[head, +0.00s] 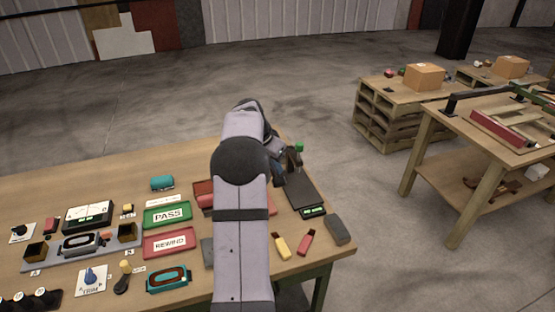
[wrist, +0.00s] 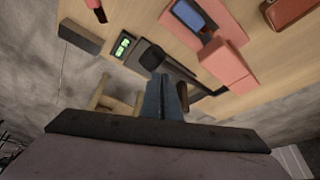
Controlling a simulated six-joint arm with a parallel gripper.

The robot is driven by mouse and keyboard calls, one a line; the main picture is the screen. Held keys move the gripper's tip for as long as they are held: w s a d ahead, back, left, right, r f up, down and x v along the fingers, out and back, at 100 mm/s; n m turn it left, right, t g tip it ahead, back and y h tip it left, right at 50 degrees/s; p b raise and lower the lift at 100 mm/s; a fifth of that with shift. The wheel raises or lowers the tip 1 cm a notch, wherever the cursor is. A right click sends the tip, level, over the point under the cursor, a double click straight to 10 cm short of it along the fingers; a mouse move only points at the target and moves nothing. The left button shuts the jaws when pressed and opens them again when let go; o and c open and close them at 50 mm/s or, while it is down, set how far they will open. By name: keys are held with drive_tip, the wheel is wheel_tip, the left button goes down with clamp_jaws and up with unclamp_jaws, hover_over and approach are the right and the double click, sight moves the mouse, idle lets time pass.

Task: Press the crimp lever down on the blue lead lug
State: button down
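My gripper (head: 285,163) is over the far right part of the bench, partly hidden behind my arm. In the wrist view its grey-blue fingers (wrist: 166,98) look close together, with nothing visible between them. A blue piece (wrist: 188,14) lies on a pink-red base (wrist: 215,30) in the wrist view; it may be the blue lead lug. A black round knob (wrist: 152,55) shows just beyond the fingers, beside a dark flat bar; I cannot tell if it is the crimp lever. In the head view my arm hides most of the red base (head: 203,190).
A dark unit with a green display (head: 313,211) lies near the right edge. A dark grey block (head: 336,229), a red piece (head: 305,242) and a yellow piece (head: 282,246) lie in front. Green PASS (head: 168,215) and red REWIND (head: 169,243) trays are left of my arm.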

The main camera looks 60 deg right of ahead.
wheel_tip(320, 180, up, 11)
drive_tip(key=p, duration=0.9)
drive_tip(key=shift+w, duration=0.15)
idle(0.5)
drive_tip(key=w+a+f+n+t+y+b, duration=0.15)
drive_tip(key=w+a+n, duration=0.25)
drive_tip(key=a, duration=0.6)
drive_tip(key=w+a+f+n, duration=0.2)
drive_tip(key=w+a+n, duration=0.15)
drive_tip(key=a, duration=0.75)
drive_tip(key=w+a+f+n+t+y+b, duration=0.1)
drive_tip(key=w+a+n, duration=0.35)
drive_tip(key=a, duration=0.55)
drive_tip(key=s+a+f+n+y+b, duration=0.1)
drive_tip(key=s+a+f+n, duration=0.1)
drive_tip(key=a, duration=0.5)
drive_tip(key=s+a+f+n, duration=0.2)
drive_tip(key=a, duration=0.6)
drive_tip(key=s+a+f+n+g, duration=0.1)
drive_tip(key=s+a+f+n, duration=0.35)
drive_tip(key=s+a, duration=0.45)
wheel_tip(320, 180, down, 18)
drive_tip(key=b, duration=2)
drive_tip(key=shift+d+y, duration=0.15)
drive_tip(key=shift+y, duration=0.3)
